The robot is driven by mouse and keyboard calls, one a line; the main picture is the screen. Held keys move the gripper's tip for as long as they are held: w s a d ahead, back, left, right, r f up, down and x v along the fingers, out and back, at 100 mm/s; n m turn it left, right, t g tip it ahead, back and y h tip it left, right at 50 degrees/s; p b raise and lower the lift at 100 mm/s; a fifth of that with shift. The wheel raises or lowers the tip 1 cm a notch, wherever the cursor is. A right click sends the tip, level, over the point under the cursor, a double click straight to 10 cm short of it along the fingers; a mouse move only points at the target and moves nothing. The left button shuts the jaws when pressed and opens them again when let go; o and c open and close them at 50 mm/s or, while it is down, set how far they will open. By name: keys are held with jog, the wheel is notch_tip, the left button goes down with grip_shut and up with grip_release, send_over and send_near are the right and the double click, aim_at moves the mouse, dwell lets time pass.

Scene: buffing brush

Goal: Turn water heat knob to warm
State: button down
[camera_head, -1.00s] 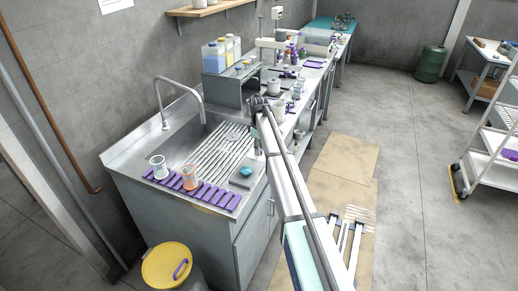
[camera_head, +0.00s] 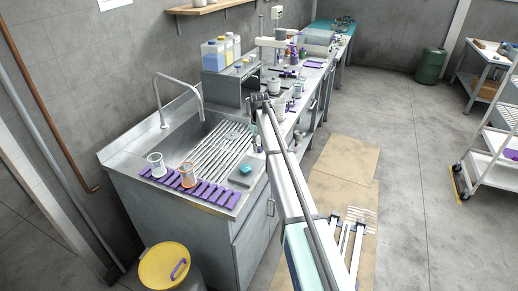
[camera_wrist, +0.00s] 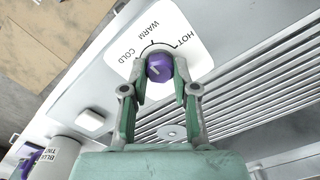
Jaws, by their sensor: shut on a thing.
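In the head view my gripper (camera_head: 256,145) is low at the front of the counter, mostly behind my arm. The knob cannot be made out there.
The sink counter holds a tall faucet (camera_head: 158,96), two beakers and a purple rack (camera_head: 215,194). A yellow-lidded bin (camera_head: 163,266) stands below.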

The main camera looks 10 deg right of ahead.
aim_at(259, 147)
jog(key=shift+m+b, duration=0.55)
jog(key=shift+m, duration=1.65)
jog(key=c, duration=0.9)
grip_release()
notch_tip(259, 147, up, 12)
